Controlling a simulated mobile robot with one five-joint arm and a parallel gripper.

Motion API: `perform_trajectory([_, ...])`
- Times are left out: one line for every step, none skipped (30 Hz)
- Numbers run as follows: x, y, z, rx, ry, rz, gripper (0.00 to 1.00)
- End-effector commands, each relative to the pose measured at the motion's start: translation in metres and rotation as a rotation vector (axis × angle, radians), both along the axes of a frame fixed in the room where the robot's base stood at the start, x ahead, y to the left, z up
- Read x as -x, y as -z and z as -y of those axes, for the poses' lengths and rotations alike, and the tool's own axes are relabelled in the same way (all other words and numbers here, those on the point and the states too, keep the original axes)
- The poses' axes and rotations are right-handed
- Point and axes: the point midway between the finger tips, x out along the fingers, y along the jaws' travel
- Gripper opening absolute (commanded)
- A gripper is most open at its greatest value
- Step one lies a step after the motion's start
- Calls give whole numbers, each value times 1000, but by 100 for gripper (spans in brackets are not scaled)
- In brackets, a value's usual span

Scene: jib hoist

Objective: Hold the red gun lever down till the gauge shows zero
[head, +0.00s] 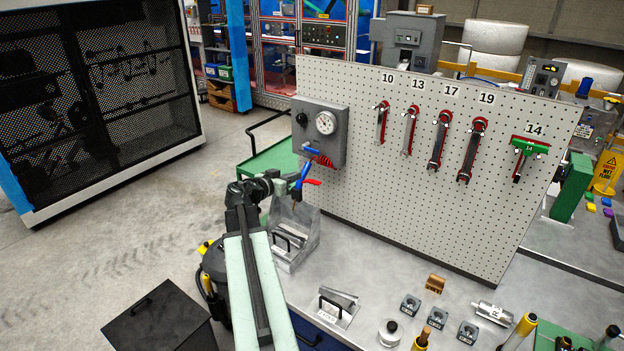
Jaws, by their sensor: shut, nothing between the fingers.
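The round white gauge (326,123) sits on a grey box on the pegboard; its needle reading is too small to tell. A blue handle (312,151) and a coiled red hose (324,161) are below it. The blue gun (305,171) hangs tilted under the hose, with its tip pointing down. Its red lever (312,182) sticks out to the right. My gripper (294,187) is shut and empty, at the gun's left side in the picture. Its fingertips are small and partly merge with the gun, so I cannot tell whether they touch it or the lever.
A grey metal bin (294,232) stands just below the gun on the bench. The pegboard (390,185) rises behind, with several red-backed wrenches to the right. A handled metal box (336,307) and several small blocks lie along the bench. A green cart (270,163) is behind.

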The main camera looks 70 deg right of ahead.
Motion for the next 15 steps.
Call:
perform_trajectory([0,0,0,-1,0,0,0])
perform_trajectory([0,1,0,-1,0,-1,0])
perform_trajectory([0,1,0,-1,0,-1,0])
perform_trajectory([0,1,1,-1,1,-1,0])
perform_trajectory([1,2,3,-1,1,-1,0])
perform_trajectory([2,3,6,-2,2,-1,0])
perform_trajectory([2,4,10,-2,2,-1,0])
perform_trajectory([3,6,14,-2,3,-1,0])
perform_trajectory([5,8,21,-2,3,-1,0])
perform_trajectory([7,10,26,-2,3,-1,0])
perform_trajectory([9,11,33,-2,3,-1,0])
perform_trajectory([11,14,41,-2,4,-1,0])
perform_trajectory([12,15,48,-2,4,-1,0])
perform_trajectory([15,17,54,-2,4,-1,0])
perform_trajectory([17,19,62,-2,4,-1,0])
